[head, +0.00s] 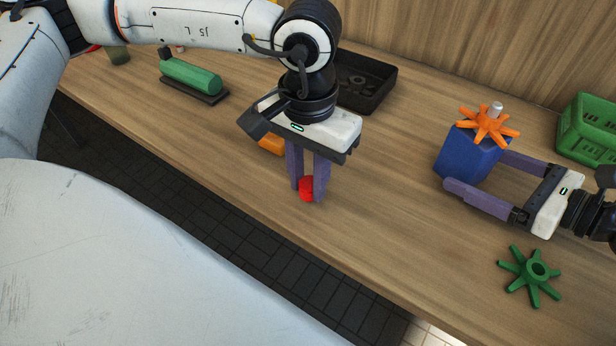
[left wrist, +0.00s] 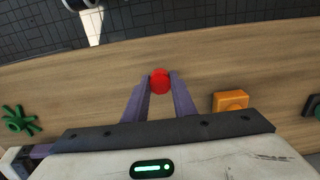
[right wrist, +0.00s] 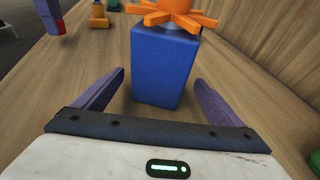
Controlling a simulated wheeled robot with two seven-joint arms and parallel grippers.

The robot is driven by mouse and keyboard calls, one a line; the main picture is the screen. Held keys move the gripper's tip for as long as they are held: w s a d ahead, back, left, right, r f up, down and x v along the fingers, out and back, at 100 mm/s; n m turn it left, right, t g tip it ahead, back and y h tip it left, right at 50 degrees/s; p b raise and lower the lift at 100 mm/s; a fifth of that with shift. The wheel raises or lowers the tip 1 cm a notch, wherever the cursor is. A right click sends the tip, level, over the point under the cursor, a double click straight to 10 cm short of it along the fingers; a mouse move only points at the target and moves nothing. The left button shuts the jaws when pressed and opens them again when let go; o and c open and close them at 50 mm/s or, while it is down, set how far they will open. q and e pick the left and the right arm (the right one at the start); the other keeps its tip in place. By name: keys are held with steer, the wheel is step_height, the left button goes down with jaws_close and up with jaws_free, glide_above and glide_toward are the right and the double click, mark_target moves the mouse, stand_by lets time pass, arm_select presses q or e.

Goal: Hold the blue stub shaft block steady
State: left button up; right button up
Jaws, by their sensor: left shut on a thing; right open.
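The blue stub shaft block (head: 464,156) stands upright on the table at the right in the head view. A grey shaft tip (head: 496,107) rises from its top, with an orange spoked wheel (head: 487,126) around it. My right gripper (head: 474,178) is open, its fingers pointing at the block; in the right wrist view the block (right wrist: 165,68) stands ahead, between and beyond the fingertips. My left gripper (head: 307,190) points down and is shut on a red round thing (left wrist: 160,81), low over the table near its front edge.
A green spoked wheel (head: 535,274) lies near the front right edge. A green crate (head: 588,128) stands at the right back, and a black tray (head: 366,80) behind my left gripper. An orange block (left wrist: 231,101) lies beside that gripper. A green cylinder (head: 190,76) rests on a dark base at left.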

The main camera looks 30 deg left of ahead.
steer(key=shift+x, duration=1.05)
steer(key=c, duration=1.1)
steer(key=shift+c, duration=0.2)
steer(key=o, duration=0.8)
steer(key=c, duration=0.8)
